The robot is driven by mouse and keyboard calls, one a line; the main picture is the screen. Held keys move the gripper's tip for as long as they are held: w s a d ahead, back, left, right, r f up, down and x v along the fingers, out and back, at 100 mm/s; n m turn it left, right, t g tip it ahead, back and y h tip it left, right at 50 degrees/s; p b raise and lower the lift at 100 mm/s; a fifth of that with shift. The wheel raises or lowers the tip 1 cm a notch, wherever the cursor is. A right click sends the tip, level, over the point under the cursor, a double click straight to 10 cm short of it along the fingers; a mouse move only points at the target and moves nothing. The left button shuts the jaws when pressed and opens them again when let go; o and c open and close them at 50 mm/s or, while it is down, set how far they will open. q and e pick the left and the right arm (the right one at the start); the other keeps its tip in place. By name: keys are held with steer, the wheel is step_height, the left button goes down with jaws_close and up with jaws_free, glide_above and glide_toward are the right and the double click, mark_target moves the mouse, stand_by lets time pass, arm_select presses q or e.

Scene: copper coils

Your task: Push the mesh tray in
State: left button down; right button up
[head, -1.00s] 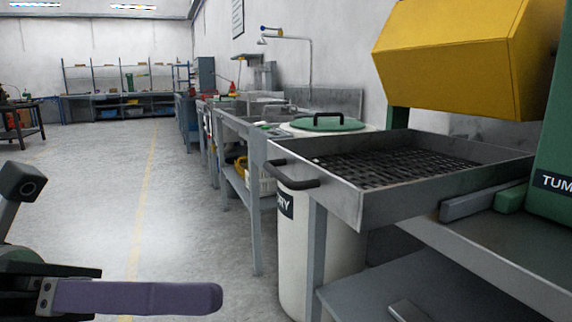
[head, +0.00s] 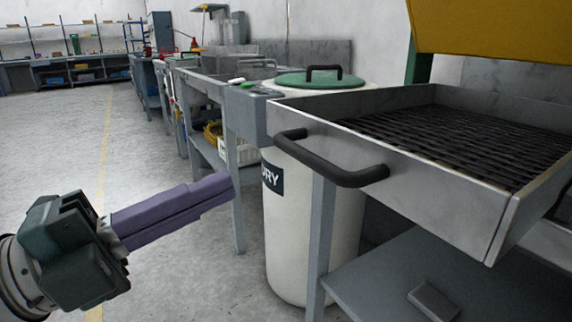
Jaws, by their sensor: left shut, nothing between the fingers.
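The mesh tray (head: 420,168) is a grey metal drawer with a dark mesh floor, at the right of the head view. It sticks out from under the yellow housing. Its black bar handle (head: 335,168) is on the front wall, facing left. My left gripper (head: 232,182), with purple fingers, is shut and empty. It shows to the left of the handle and apart from it, over the open floor. My right gripper is not in view.
A white drum (head: 300,235) with a green lid (head: 318,79) stands behind and below the tray. A grey lower shelf (head: 400,275) carries a small grey block (head: 434,299). Benches run along the wall behind. The floor at left is clear.

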mark_target(292, 155)
arm_select(q)
steer(key=x, duration=0.4)
steer(key=shift+w+d, duration=0.2)
steer(key=shift+d, duration=0.05)
steer(key=shift+x, duration=0.8)
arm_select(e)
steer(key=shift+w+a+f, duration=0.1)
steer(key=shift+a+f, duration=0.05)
arm_select(q)
steer(key=shift+w, duration=0.1)
